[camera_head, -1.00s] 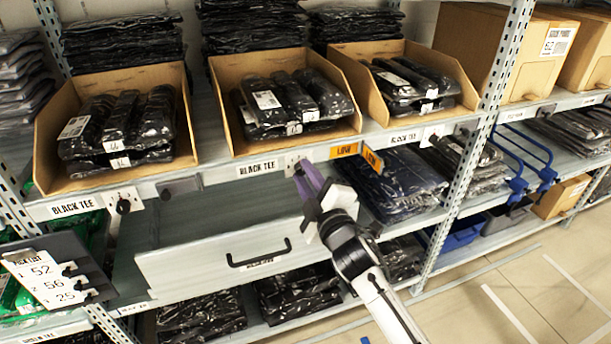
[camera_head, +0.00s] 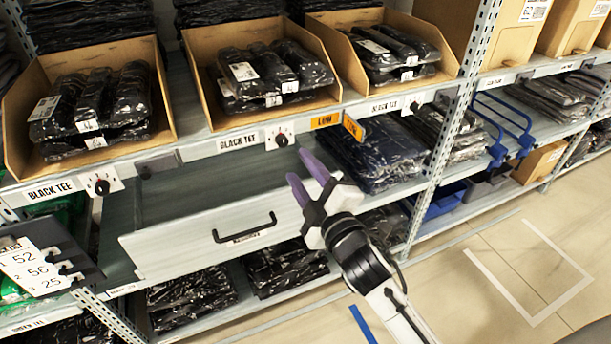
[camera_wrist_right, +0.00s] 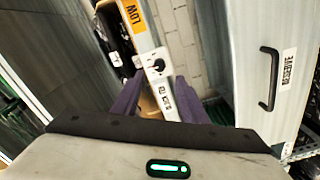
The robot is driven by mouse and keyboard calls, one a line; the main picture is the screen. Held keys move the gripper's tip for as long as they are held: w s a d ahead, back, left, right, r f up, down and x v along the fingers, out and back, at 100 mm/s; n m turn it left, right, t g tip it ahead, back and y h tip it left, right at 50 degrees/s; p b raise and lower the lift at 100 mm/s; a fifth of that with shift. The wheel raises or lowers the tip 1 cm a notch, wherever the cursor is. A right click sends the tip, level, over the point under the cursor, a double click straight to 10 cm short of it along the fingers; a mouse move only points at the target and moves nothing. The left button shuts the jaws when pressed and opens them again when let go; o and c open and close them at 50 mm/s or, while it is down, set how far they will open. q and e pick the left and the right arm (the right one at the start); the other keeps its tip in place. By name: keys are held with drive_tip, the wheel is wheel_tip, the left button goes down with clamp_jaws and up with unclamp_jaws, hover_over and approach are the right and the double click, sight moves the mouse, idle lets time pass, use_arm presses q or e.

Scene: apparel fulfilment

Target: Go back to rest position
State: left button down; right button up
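My right gripper (camera_head: 308,176) is in front of the shelf rack in the head view, with its two purple fingers apart and nothing between them. It is beside the right end of a grey drawer (camera_head: 170,247) with a black handle. In the right wrist view the purple fingers (camera_wrist_right: 155,98) are spread, with a label strip and a dial on the shelf edge beyond them. The drawer handle (camera_wrist_right: 268,80) shows at the right there. My left gripper is not in view.
Cardboard bins (camera_head: 262,118) of black packaged tees stand on the shelf above. Yellow LOW tags (camera_head: 326,121) stick out from the shelf edge. A rack post (camera_head: 447,150) and blue bars (camera_head: 497,150) are to the right. A pick list board (camera_head: 40,265) is at the left. The floor at right is clear.

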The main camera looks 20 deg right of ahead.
drive_tip(key=shift+s, duration=0.85)
drive_tip(key=s+a+f+m+g+y, duration=0.1)
drive_tip(key=s+f+m+g, duration=0.3)
drive_tip(key=s+f, duration=0.8)
drive_tip(key=s+a+f+m+g, duration=0.1)
drive_tip(key=s+f+m+g, duration=0.4)
drive_tip(key=s+f, duration=0.8)
wheel_tip(320, 180, down, 5)
drive_tip(key=shift+s+a+m+g+y, duration=0.2)
drive_tip(key=shift+m+g+y, duration=0.15)
drive_tip(key=shift+m, duration=0.75)
drive_tip(key=shift+c, duration=1.1)
drive_tip(key=shift+w, duration=0.1)
